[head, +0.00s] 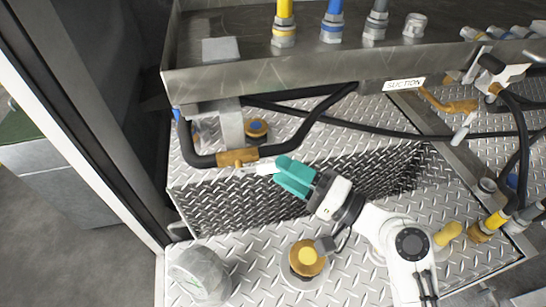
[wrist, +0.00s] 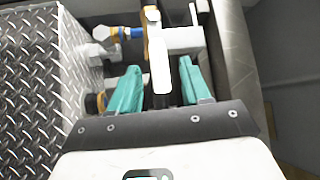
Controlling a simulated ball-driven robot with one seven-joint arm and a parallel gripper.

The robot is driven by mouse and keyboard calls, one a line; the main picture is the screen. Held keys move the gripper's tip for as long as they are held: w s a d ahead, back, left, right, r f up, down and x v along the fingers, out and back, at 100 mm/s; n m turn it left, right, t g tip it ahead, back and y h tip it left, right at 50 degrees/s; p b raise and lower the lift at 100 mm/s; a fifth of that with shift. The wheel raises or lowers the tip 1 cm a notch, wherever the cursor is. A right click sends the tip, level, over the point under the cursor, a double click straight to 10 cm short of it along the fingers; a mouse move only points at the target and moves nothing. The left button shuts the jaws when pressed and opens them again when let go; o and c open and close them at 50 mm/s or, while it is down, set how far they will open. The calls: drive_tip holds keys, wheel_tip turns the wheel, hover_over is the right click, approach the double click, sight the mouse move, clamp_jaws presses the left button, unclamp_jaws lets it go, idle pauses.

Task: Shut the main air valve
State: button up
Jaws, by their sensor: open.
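The main air valve shows in the head view as a brass body (head: 237,157) on a dark hose, with a white lever (head: 262,168) pointing right. In the wrist view, the brass body (wrist: 152,20) is at the top and the white lever (wrist: 160,68) extends down toward me. My gripper (head: 281,170) has teal fingers and is open at the lever's free end. In the wrist view, the lever's end lies between the two open fingers (wrist: 160,85), with gaps visible on both sides. Contact with either finger cannot be told.
A metal shelf (head: 300,75) with colored hose fittings overhangs the valve. A dark hose (head: 310,125) loops right of it. A yellow-capped brass fitting (head: 307,257) stands on the diamond-plate deck below my arm. A blue-and-yellow fitting (wrist: 124,33) sits left of the valve.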

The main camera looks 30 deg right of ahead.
sight(263, 169)
drive_tip(key=shift+p+x, duration=0.45)
drive_tip(key=shift+x, duration=1.2)
drive_tip(key=shift+c, duration=0.4)
clamp_jaws()
